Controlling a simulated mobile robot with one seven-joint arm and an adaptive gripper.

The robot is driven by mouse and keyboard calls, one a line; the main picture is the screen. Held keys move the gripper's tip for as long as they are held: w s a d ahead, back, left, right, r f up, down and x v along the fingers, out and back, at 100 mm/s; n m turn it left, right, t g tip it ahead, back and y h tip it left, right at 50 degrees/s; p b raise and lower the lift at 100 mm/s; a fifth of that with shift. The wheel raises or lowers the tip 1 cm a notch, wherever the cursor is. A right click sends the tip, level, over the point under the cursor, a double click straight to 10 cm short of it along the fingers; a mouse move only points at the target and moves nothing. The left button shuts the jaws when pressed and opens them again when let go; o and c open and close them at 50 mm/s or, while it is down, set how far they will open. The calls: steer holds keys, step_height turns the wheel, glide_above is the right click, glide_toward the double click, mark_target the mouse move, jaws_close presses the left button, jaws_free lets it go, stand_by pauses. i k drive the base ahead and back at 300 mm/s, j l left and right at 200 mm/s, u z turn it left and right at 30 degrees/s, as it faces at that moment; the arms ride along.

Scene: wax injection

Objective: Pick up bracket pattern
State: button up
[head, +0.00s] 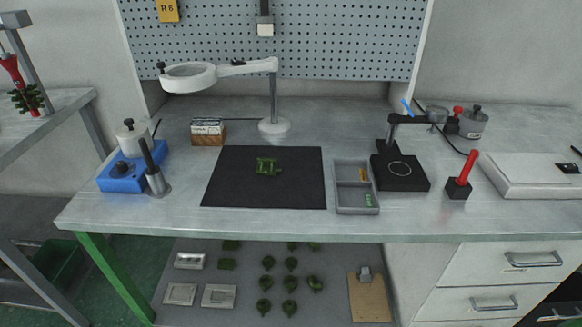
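A dark green wax piece (267,167), which looks like the bracket pattern, lies on the black mat (228,190) in the middle of the bench. Its fine shape is too small to tell. Nothing covers it, and no gripper is near it. My gripper is not in view.
A magnifier lamp (188,77) stands behind the mat. A blue wax pot unit (120,179) is at left, a grey divided tray (343,199) and black stand (404,178) at right. Several green patterns lie on the lower shelf (335,260). The bench front is clear.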

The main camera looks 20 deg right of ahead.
mark_target(266, 166)
steer(key=k+l, duration=0.1)
steer(key=l, duration=0.75)
steer(key=k+l, duration=0.15)
steer(key=l, duration=0.3)
steer(key=k+l+u, duration=0.1)
steer(key=l, duration=0.35)
steer(key=k+l, duration=0.1)
steer(key=l, duration=0.75)
steer(key=k+l, duration=0.15)
steer(key=l, duration=0.3)
steer(key=k+l+u, duration=0.1)
steer(key=l, duration=0.3)
steer(key=i+l, duration=0.1)
steer(key=i, duration=0.85)
